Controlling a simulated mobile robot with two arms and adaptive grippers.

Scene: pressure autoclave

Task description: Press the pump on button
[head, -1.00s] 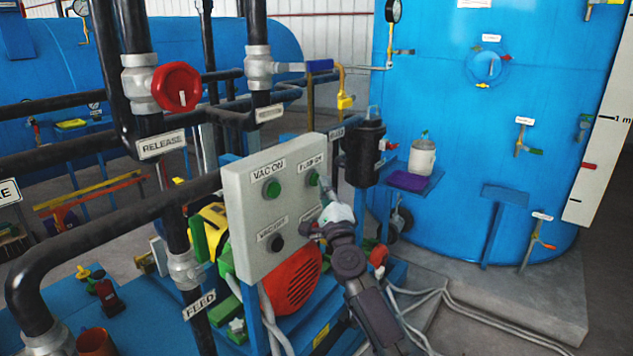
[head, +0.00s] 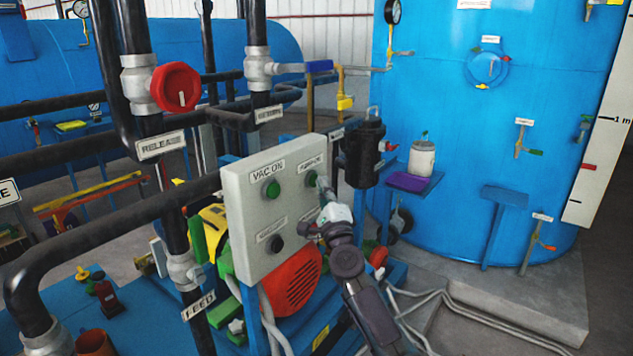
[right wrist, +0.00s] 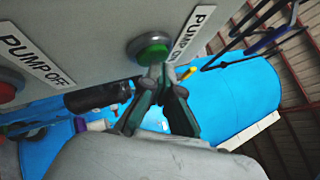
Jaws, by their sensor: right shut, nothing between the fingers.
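The green pump on button (head: 311,178) is at the upper right of the grey control panel (head: 240,210). In the right wrist view the green button (right wrist: 150,48) sits beside a PUMP ON label (right wrist: 192,36). My right gripper (head: 323,184) is shut and empty, its tips right at this button in the head view. In the right wrist view its fingertips (right wrist: 160,72) overlap the button's lower edge; I cannot tell whether they touch it. My left gripper is not in view.
The panel also has a green VAC ON button (head: 271,188) and a black button (head: 276,243). A red PUMP OFF button (right wrist: 10,85) shows in the right wrist view. A black canister (head: 364,153) stands just right of the panel. Black pipes (head: 115,225) run at left.

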